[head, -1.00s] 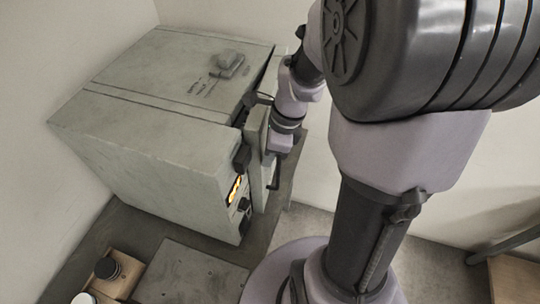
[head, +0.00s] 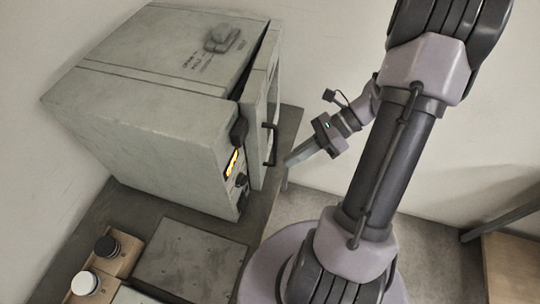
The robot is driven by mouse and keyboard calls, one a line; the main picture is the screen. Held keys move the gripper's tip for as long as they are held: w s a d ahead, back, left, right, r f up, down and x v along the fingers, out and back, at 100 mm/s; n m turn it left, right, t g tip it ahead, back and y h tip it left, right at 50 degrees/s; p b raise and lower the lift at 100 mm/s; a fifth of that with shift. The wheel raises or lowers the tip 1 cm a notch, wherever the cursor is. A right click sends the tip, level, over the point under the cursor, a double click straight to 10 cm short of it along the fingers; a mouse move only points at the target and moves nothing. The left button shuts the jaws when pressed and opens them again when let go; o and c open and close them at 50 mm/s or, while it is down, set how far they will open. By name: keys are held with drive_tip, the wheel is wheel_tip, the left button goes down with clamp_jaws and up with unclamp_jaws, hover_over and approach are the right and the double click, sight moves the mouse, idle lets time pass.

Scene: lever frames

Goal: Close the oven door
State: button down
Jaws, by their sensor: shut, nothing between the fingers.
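The oven (head: 150,120) is a grey-green box standing on a dark counter at the left of the head view. Its door (head: 262,115) is on the right side and stands slightly ajar, with a dark gap along its top edge. A dark bar handle (head: 271,145) is on the door's outer face. My gripper (head: 290,162) is shut and empty, just to the right of the handle. Its fingers point left toward the door; I cannot tell whether they touch it, but a small gap seems to show.
A lit display (head: 232,163) and knobs sit on the oven's front beside the door. A black-capped jar (head: 107,246) and a white-capped jar (head: 86,283) stand in a wooden holder at lower left. A flat grey plate (head: 190,255) lies on the counter. A wooden surface (head: 512,285) is at lower right.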

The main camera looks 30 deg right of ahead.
drive_tip(key=d+f+t+y+b, duration=0.2)
drive_tip(key=d+f+t+b, duration=0.15)
drive_tip(key=f+t, duration=0.2)
drive_tip(key=m+t+b, duration=0.2)
drive_tip(key=t, duration=0.3)
approach(260, 150)
drive_tip(key=b+x, duration=0.1)
drive_tip(key=x, duration=0.5)
drive_tip(key=shift+w+a+b, duration=0.25)
drive_tip(key=shift+a+b, duration=0.05)
